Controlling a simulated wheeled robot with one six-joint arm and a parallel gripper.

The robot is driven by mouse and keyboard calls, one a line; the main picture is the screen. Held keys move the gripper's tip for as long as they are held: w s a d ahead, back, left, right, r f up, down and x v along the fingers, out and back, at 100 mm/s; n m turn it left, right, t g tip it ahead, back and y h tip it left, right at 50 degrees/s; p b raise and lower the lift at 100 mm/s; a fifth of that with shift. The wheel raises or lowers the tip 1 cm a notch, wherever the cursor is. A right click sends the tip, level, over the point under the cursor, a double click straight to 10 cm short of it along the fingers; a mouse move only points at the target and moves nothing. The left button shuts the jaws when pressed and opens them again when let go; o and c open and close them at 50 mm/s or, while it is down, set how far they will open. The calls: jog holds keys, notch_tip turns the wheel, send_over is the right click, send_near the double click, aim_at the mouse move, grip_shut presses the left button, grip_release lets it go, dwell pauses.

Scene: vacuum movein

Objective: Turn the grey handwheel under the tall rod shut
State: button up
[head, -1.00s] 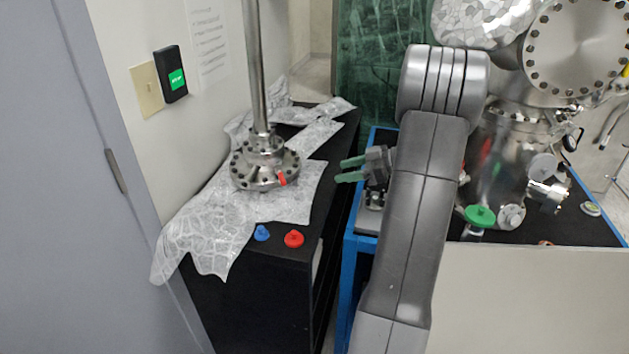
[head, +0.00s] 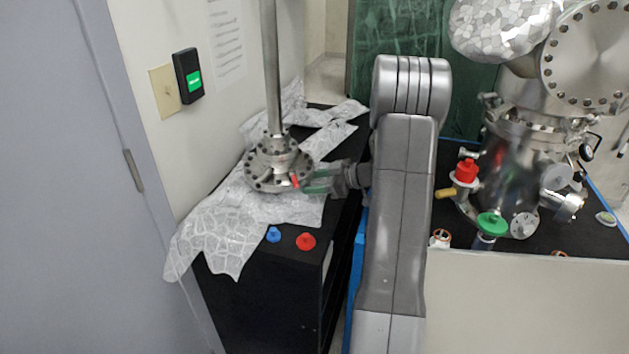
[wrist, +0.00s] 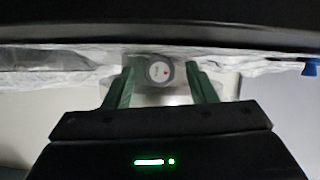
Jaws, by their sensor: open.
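The tall rod (head: 271,70) stands upright on a round bolted metal flange (head: 262,172), which has a small red tag (head: 294,181) at its front. My gripper (head: 312,178) has its green fingers open and pointing left, right beside the flange. In the wrist view, a grey round piece (wrist: 149,66) with a white face and a red dot, seemingly the handwheel, shows between and beyond the open fingers (wrist: 160,80). I cannot tell whether the fingers touch it. I cannot make out the handwheel clearly in the head view.
Crinkled clear wrap (head: 215,235) lies under the flange on the black cabinet (head: 265,300). A blue knob (head: 273,234) and a red knob (head: 306,241) sit near its front edge. The steel chamber with a green handwheel (head: 491,223) and a red knob (head: 466,170) stands at right.

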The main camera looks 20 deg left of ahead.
jog(key=shift+a+f, duration=0.1)
jog(key=shift+a, duration=0.1)
jog(key=c, duration=1)
jog(key=shift+o, duration=0.2)
jog(key=shift+w+f+m+g+b, duration=0.15)
jog(key=shift+m+g+b, duration=0.2)
jog(key=shift+b, duration=0.55)
jog(key=shift+m+g+b, duration=0.35)
jog(key=shift+m+b, duration=0.2)
jog(key=shift+m, duration=0.1)
jog(key=o, duration=1)
jog(key=shift+c, duration=0.2)
